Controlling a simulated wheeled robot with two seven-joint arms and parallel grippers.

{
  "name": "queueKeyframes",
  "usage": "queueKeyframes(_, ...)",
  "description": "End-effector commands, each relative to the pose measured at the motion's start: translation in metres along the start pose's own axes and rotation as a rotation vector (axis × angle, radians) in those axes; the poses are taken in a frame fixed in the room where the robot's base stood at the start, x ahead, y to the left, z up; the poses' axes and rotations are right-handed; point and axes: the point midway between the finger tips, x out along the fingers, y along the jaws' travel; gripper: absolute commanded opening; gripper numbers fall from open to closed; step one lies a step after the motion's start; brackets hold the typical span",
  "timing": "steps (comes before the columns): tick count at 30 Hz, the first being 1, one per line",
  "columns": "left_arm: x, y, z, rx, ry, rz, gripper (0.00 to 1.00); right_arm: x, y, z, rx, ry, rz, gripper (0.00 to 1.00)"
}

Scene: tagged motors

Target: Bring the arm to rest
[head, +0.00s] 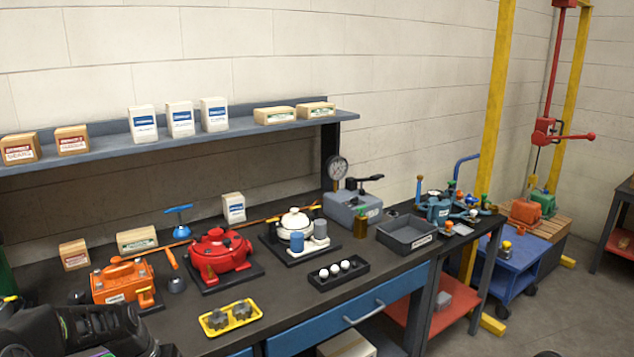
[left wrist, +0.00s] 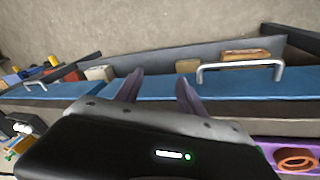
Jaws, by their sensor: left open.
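My left gripper (left wrist: 157,88) shows in the left wrist view with its two dark fingers apart and nothing between them. Beyond the fingers are the blue drawer fronts (left wrist: 82,88) of the bench. In the head view my black left arm (head: 75,328) comes in at the lower left, by the bench's near edge. Its fingertips cannot be made out there. My right gripper is in neither view.
The dark bench (head: 220,292) holds an orange motor (head: 122,283), a red motor (head: 218,257), a white motor (head: 295,228), a yellow tray (head: 229,316) and a grey bin (head: 407,234). A drawer handle (head: 365,313) sticks out in front. A blue cart (head: 506,268) stands right.

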Motion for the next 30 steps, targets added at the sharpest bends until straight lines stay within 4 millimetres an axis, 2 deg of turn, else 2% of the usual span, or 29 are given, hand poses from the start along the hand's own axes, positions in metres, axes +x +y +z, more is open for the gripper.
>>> queueKeyframes(1,0.035,0.015,0.021,0.008,-0.031,0.009,0.47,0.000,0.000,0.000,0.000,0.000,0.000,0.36)
queueKeyframes(3,0.078,0.034,0.052,0.014,-0.054,0.018,0.47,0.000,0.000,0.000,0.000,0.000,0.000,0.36)
queueKeyframes(5,0.112,0.050,0.083,0.018,-0.074,0.027,0.47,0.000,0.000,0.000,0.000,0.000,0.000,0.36)
queueKeyframes(6,0.132,0.061,0.105,0.021,-0.086,0.033,0.47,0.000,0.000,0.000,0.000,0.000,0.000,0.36)
queueKeyframes(8,0.158,0.077,0.142,0.024,-0.107,0.044,0.47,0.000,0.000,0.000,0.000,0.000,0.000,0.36)
queueKeyframes(9,0.173,0.088,0.168,0.027,-0.121,0.052,0.47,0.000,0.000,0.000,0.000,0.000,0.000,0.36)
queueKeyframes(13,0.204,0.118,0.255,0.030,-0.162,0.080,0.47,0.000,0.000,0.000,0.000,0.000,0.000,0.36)
queueKeyframes(15,0.210,0.130,0.297,0.031,-0.181,0.095,0.47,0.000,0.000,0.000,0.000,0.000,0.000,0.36)
queueKeyframes(18,0.211,0.142,0.341,0.029,-0.199,0.112,0.47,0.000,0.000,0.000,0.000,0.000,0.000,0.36)
queueKeyframes(22,0.208,0.149,0.369,0.026,-0.208,0.124,0.47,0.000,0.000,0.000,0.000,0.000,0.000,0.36)
queueKeyframes(30,0.207,0.150,0.373,0.024,-0.206,0.126,0.47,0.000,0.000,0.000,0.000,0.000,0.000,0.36)
